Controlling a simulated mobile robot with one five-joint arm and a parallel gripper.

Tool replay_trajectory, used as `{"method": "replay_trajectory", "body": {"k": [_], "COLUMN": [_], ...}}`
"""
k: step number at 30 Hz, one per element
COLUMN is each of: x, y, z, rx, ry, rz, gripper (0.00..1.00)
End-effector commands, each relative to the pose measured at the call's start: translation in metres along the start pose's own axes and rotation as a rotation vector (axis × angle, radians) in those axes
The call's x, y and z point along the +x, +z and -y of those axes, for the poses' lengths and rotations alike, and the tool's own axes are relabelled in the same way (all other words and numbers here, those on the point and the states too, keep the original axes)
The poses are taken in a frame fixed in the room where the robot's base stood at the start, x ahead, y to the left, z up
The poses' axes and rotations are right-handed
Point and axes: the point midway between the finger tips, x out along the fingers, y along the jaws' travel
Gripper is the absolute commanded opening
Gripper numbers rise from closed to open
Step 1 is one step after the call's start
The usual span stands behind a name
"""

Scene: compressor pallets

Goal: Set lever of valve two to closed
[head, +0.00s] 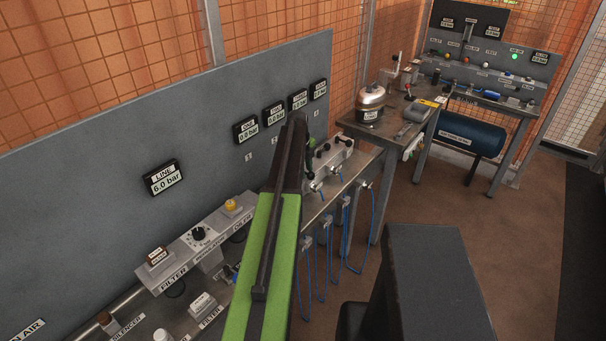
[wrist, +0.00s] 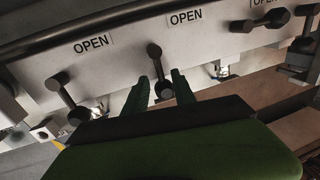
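In the wrist view a pale valve block carries several black levers with round knobs. The middle lever (wrist: 157,69) points downward, below and between two OPEN labels. My gripper (wrist: 159,85) is open, with one dark green finger on each side of this lever's lower knob. Contact cannot be told. The lever to its left (wrist: 68,97) slants down to the right. The lever to its right (wrist: 262,22) lies nearly level. No valve number is readable in the wrist view. In the head view my arm hides part of the valve block (head: 331,158).
A grey panel (head: 110,150) with pressure displays stands behind the valves. Blue hoses (head: 346,215) hang below the bench edge. A filter and regulator unit (head: 200,240) is at the lower left.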

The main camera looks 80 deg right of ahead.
Motion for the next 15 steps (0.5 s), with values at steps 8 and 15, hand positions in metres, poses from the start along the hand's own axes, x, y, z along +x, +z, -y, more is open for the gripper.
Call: {"method": "replay_trajectory", "body": {"k": [8,15], "x": [-0.004,-0.039], "y": [0.001,0.001], "z": [0.001,0.002], "rx": [-0.001,-0.002], "ry": [-0.002,-0.002], "rz": [0.002,0.003], "gripper": [0.32,0.32]}}
